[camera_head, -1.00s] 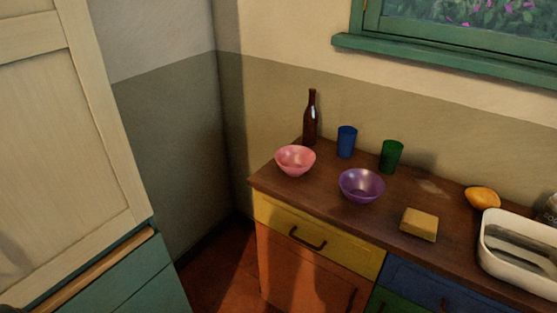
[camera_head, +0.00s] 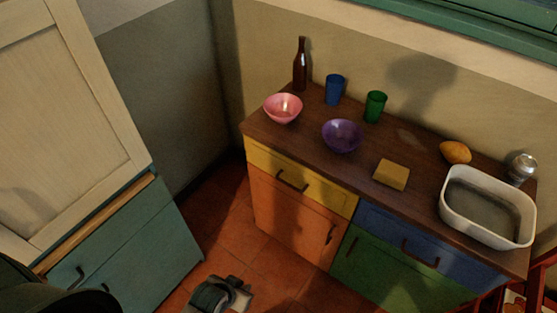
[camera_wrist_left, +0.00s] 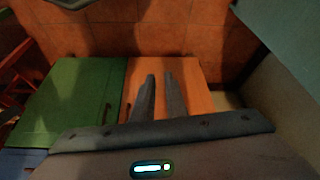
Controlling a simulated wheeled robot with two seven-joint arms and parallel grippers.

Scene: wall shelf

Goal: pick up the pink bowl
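The pink bowl (camera_head: 283,109) stands upright on the wooden counter near its left end, in the head view. It looks empty and nothing touches it. My left gripper (camera_head: 238,295) is low over the floor in front of the counter, well below the bowl. In the left wrist view its two fingers (camera_wrist_left: 160,77) are apart with a gap between them and nothing held. The bowl does not show in the left wrist view. My right gripper is in neither view.
On the counter (camera_head: 310,165), a purple bowl (camera_head: 342,137) stands right of the pink one. A brown bottle (camera_head: 300,65), blue cup (camera_head: 335,89) and green cup (camera_head: 375,106) stand behind. A yellow block (camera_head: 391,174), lemon (camera_head: 455,152) and white basin (camera_head: 485,228) are farther right.

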